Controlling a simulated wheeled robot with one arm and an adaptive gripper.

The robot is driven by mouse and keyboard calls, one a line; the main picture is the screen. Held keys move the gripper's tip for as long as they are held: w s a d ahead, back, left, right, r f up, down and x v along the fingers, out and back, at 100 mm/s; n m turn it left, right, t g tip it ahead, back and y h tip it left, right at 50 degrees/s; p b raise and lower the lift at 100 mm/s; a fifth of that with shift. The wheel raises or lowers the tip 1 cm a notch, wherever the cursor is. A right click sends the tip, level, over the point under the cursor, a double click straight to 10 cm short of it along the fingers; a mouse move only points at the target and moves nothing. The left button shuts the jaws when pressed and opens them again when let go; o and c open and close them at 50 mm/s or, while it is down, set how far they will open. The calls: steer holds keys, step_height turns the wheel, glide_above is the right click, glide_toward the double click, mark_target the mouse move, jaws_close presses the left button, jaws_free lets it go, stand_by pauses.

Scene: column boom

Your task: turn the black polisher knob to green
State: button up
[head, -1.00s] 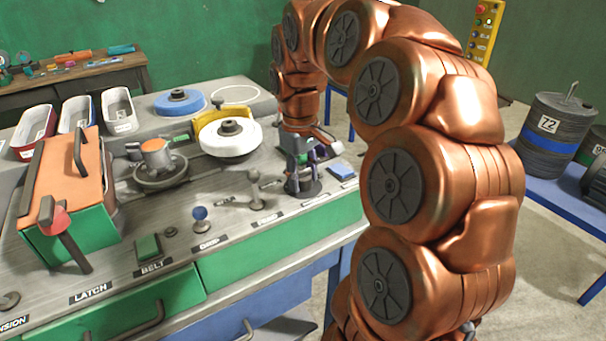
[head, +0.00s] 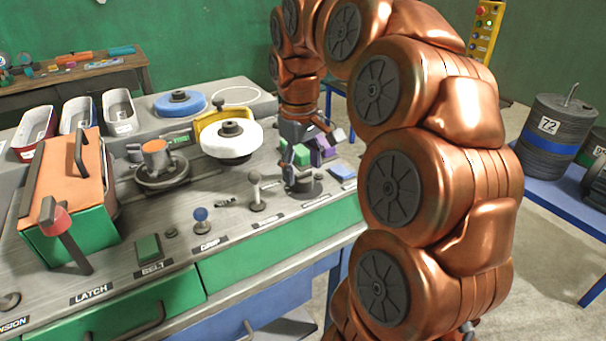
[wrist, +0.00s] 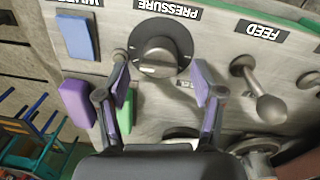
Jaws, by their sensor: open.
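The black knob (wrist: 158,52) sits on the bench panel beside the upside-down PRESSURE label (wrist: 168,8) in the wrist view. It is round, with a raised grip bar and a pale mark on the side facing my gripper. My gripper (wrist: 160,76) is open, its two purple-padded fingers spread to either side of the knob, with a visible gap to it. In the head view the knob (head: 304,188) is a dark disc under my gripper (head: 291,172), which partly covers it. No green mark on the dial can be made out.
The metal FEED lever (wrist: 262,92) stands close beside the knob. Green (wrist: 125,108), purple (wrist: 78,102) and blue (wrist: 77,38) blocks lie on the other side. The white polishing wheel (head: 230,145) and an orange-topped box (head: 65,175) are further left.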

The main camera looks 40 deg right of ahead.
mark_target(300, 174)
steer(key=r, duration=0.8)
steer(key=shift+a+r, duration=0.1)
steer(key=shift+a, duration=0.1)
steer(key=shift+a+r, duration=0.1)
steer(key=shift+r, duration=0.4)
steer(key=s+a+f+p, duration=0.45)
steer(key=s+a, duration=0.45)
steer(key=a, duration=0.3)
steer(key=s+a+f+g+p, duration=0.1)
steer(key=s+a+f, duration=0.1)
steer(key=s+f, duration=0.2)
steer(key=s+a+f+m+p, duration=0.1)
steer(key=s+f, duration=0.4)
steer(key=s, duration=0.5)
steer(key=shift+s+a+g+y+p, duration=0.15)
steer(key=shift+a+g+y+p, duration=0.2)
steer(key=shift+a+p, duration=0.45)
steer(key=shift+f, duration=0.1)
